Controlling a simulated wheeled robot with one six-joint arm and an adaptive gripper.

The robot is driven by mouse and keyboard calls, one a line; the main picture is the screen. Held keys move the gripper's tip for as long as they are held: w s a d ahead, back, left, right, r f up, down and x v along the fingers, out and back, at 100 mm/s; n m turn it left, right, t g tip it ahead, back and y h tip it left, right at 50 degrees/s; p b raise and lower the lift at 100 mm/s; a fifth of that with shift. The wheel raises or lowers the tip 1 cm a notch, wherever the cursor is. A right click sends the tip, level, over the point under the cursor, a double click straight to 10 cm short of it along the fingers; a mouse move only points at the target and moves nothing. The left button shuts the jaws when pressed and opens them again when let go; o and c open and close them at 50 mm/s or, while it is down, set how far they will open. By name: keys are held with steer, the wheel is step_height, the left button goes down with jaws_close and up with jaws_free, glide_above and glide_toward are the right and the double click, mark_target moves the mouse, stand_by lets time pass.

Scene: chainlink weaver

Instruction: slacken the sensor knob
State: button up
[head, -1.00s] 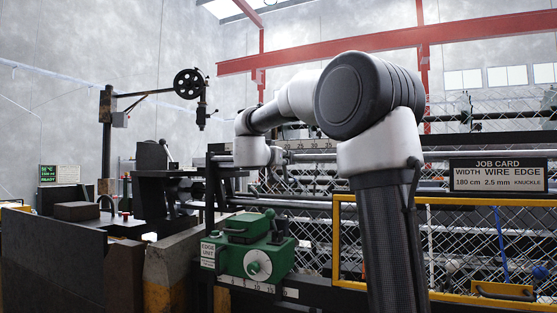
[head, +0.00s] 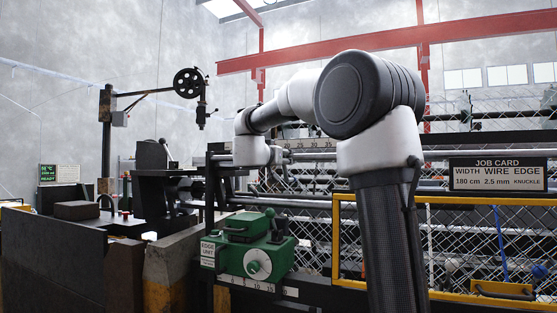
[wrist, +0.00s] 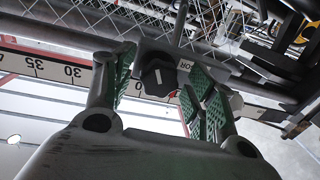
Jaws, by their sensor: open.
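The sensor knob (wrist: 158,77) is dark and faceted with a white line on its face, in the wrist view. It sits on a grey block (wrist: 180,62) whose partly hidden label (wrist: 184,65) ends in "OR". My gripper (wrist: 162,84) is open, its green-padded fingers spread to either side of the knob. The left finger stands apart from the knob; the right pads are closer, and I cannot tell whether they touch it.
A numbered scale rail (wrist: 50,68) runs beside the knob, with wire mesh (wrist: 100,18) beyond. In the head view, a green edge unit (head: 250,250) with a white dial stands below my arm. A yellow frame (head: 337,240) and a job card (head: 497,174) are on the right.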

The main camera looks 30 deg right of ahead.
steer(key=v, duration=1.2)
